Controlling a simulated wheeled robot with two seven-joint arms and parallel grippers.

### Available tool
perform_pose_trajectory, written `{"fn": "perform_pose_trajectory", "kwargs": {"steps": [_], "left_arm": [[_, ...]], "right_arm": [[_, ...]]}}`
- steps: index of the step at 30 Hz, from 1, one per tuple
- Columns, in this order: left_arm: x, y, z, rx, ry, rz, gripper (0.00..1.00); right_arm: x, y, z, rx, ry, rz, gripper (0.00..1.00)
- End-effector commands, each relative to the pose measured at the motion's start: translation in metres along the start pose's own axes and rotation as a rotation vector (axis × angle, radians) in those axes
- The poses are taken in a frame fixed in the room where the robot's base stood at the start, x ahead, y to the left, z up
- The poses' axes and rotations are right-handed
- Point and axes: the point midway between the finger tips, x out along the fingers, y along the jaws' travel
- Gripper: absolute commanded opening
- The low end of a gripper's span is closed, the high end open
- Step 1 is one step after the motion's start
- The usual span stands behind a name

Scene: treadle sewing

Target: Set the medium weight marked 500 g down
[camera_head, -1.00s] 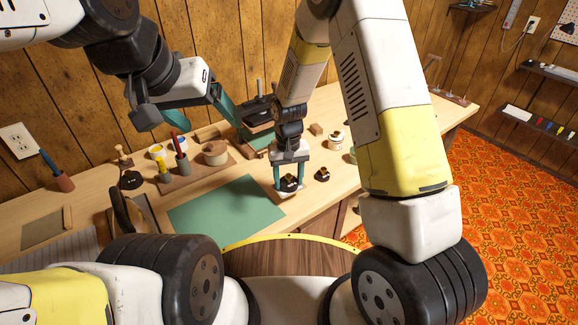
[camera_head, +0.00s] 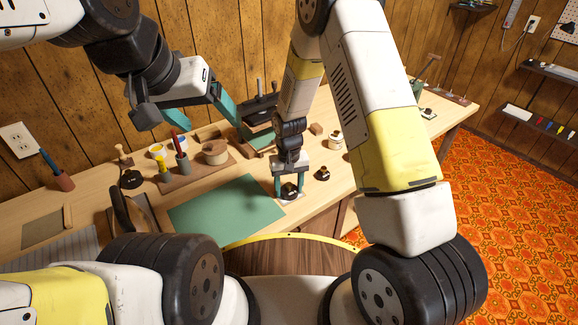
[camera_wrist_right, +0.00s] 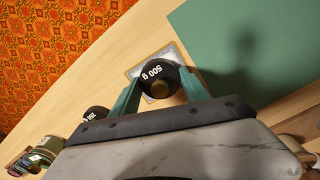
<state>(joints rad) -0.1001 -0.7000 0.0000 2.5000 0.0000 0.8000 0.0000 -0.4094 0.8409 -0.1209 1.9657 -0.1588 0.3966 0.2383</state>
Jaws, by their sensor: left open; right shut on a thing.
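In the head view the weight (camera_head: 289,190) is at the right end of the green mat, low at the table. I cannot tell whether its base touches the plate. My right gripper (camera_head: 291,186) is shut on it. My left gripper (camera_head: 190,120) is open and empty above the back left of the table.
A smaller weight, partly readable as 250 g (camera_wrist_right: 96,113), stands close beside; it also shows in the head view (camera_head: 322,174). The green mat (camera_head: 226,210) is bare. Pots and a brown tray (camera_head: 205,171) stand behind it. A white jar (camera_head: 336,140) is further right.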

Motion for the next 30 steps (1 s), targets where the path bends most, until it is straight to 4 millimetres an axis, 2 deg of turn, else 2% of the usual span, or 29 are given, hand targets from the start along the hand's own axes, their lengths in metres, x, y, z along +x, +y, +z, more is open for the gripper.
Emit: {"fn": "perform_pose_trajectory", "kwargs": {"steps": [3, 4, 6, 16, 20, 23, 30], "left_arm": [[0.000, 0.000, 0.000, 0.000, 0.000, 0.000, 0.78], [0.000, 0.000, 0.000, 0.000, 0.000, 0.000, 0.78], [0.000, 0.000, 0.000, 0.000, 0.000, 0.000, 0.78], [0.000, 0.000, 0.000, 0.000, 0.000, 0.000, 0.78], [0.000, 0.000, 0.000, 0.000, 0.000, 0.000, 0.78], [0.000, 0.000, 0.000, 0.000, 0.000, 0.000, 0.78], [0.000, 0.000, 0.000, 0.000, 0.000, 0.000, 0.78]], "right_arm": [[0.002, 0.000, 0.000, 0.000, -0.001, 0.000, 0.00], [0.003, 0.000, 0.001, 0.000, -0.003, 0.000, 0.60], [0.003, 0.000, 0.001, 0.000, -0.003, 0.000, 0.73], [0.002, 0.000, 0.001, 0.000, -0.002, 0.000, 0.76], [-0.007, 0.000, 0.000, 0.000, 0.002, -0.001, 0.76], [-0.024, 0.000, -0.001, 0.000, 0.004, -0.001, 0.76], [-0.078, 0.000, -0.001, 0.000, 0.004, -0.001, 0.76]]}}
